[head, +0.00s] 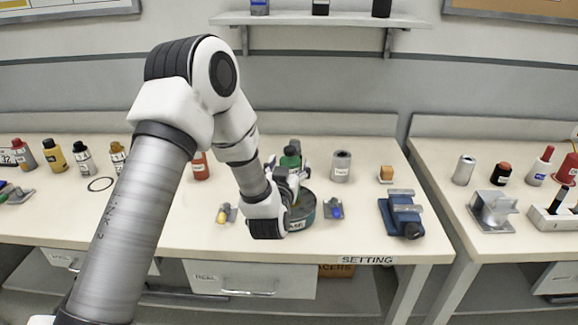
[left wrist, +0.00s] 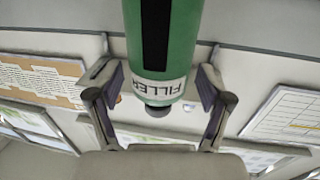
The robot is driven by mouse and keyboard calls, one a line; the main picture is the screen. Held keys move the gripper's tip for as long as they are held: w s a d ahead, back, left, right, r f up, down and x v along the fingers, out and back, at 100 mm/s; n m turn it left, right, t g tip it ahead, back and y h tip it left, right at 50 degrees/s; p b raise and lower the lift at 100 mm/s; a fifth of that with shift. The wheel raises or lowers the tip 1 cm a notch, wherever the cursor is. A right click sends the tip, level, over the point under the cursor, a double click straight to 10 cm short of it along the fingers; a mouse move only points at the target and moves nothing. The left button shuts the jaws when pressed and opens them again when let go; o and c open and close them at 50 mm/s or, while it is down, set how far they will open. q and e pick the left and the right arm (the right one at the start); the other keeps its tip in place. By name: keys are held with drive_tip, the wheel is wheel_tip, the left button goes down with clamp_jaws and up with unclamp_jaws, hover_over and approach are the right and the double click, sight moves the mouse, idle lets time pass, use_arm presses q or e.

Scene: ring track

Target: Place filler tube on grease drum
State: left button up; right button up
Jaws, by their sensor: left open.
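The filler tube (head: 290,158) is green; in the head view its upper part shows just above my left gripper (head: 292,174). In the left wrist view the tube (left wrist: 163,38), with a white FILLER label and a dark knob at its end, lies between the two spread fingers. My left gripper is open around the tube. The grease drum (head: 306,212) is a dark teal round container on the middle table, partly covered by my left wrist. The tube is over or at the drum; its lower end is hidden, so I cannot tell whether they touch.
A yellow-tipped item (head: 222,215) stands left of the drum and a blue one (head: 337,211) right of it. A grey cylinder (head: 341,166) stands behind, and a blue vise (head: 402,213) sits at the right. The front table strip is mostly clear.

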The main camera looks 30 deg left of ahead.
use_arm(q)
drive_tip(key=b+v, duration=0.1)
drive_tip(key=v, duration=1.1)
idle(0.7)
